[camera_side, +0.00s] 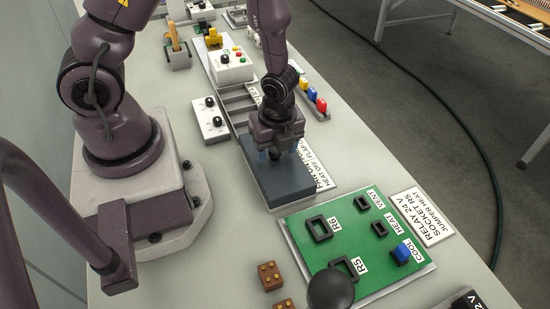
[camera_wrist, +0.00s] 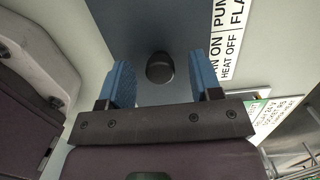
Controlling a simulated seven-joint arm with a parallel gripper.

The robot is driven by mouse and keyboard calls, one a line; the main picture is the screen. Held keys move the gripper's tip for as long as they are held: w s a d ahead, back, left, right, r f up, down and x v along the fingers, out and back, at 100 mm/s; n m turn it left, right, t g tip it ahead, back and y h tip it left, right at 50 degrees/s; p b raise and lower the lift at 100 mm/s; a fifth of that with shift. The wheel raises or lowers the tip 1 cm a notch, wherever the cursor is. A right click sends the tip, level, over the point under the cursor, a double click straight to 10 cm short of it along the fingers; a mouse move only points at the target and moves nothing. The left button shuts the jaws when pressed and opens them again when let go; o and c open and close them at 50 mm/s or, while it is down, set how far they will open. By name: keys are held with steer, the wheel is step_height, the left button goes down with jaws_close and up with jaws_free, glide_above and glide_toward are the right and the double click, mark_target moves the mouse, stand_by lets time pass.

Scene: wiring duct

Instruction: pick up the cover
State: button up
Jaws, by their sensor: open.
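The cover (camera_side: 285,187) is a dark blue-grey flat panel lying on the light grey duct (camera_side: 291,204) in the middle of the bench in the side view. In the wrist view the cover (camera_wrist: 155,22) has a round black knob (camera_wrist: 160,68). My gripper (camera_side: 280,153) is over the far end of the cover, pointing down. In the wrist view its two blue fingers (camera_wrist: 161,80) are apart, one on each side of the knob, with a gap on both sides. My gripper hides most of the knob in the side view.
A green board (camera_side: 345,240) with black sockets lies nearer the camera. Open grey duct slots (camera_side: 238,105) and a white switch box (camera_side: 209,118) lie beyond the cover. Coloured connectors (camera_side: 313,97) stand to the right. A white label (camera_wrist: 245,50) lies beside the cover.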

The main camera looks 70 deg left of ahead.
steer(key=c, duration=0.9)
steer(key=shift+c, duration=0.2)
step_height(320, 180, up, 9)
steer(key=shift+f, duration=0.15)
steer(key=shift+r, duration=0.65)
step_height(320, 180, up, 4)
glide_above(275, 150)
steer(key=shift+r, duration=0.1)
stand_by(0.5)
